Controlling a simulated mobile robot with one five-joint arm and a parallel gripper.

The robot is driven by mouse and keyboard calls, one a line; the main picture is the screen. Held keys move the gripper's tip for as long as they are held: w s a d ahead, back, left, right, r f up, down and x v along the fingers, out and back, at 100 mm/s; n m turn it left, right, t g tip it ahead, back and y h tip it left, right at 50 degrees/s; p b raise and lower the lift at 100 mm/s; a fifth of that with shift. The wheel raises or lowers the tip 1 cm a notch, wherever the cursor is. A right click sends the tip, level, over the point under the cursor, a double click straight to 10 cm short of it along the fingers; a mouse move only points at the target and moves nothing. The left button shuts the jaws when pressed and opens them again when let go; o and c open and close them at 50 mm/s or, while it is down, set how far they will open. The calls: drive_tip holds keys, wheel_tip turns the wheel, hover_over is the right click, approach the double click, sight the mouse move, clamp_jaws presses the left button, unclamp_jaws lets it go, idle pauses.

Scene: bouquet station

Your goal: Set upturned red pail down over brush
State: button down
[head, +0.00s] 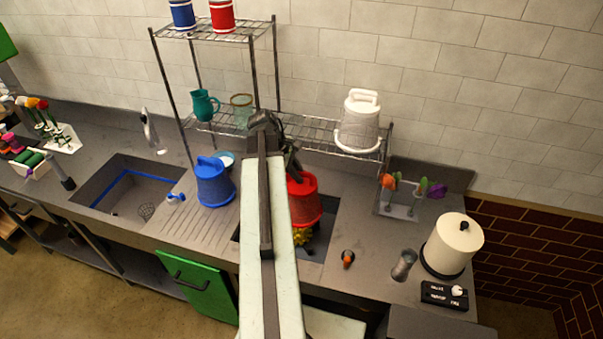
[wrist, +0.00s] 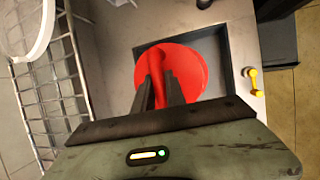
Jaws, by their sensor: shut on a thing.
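The red pail (head: 305,203) hangs upturned over the right sink basin, its wider mouth down. In the wrist view, its round red base (wrist: 190,72) faces me. My gripper (wrist: 160,82) is shut on the red handle that stands up from this base. In the head view, my arm hides part of the pail and the basin. What lies directly under the pail is hidden in the wrist view.
A wire rack (head: 330,140) stands behind, with a white pail (head: 359,122) on it. A blue pail (head: 213,184) stands left of the basin. An orange-and-black item (head: 347,259) and a cream canister (head: 453,245) stand on the right counter. A small yellow fitting (wrist: 253,82) sits by the basin edge.

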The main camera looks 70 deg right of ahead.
sight(296, 191)
drive_tip(key=shift+w+f, duration=0.1)
drive_tip(key=shift+w, duration=0.2)
wheel_tip(296, 191, down, 2)
drive_tip(key=shift+w+a+f+b, duration=0.1)
drive_tip(key=shift+w+b, duration=0.05)
drive_tip(key=shift+b, duration=1)
wheel_tip(296, 191, down, 6)
drive_tip(key=b, duration=0.6)
drive_tip(key=shift+f+b, duration=1.8)
drive_tip(key=shift+b, duration=0.05)
drive_tip(key=shift+f, duration=0.15)
drive_tip(key=shift+f+b, duration=1.75)
drive_tip(key=shift+b, duration=0.1)
drive_tip(key=c, duration=1.3)
unclamp_jaws()
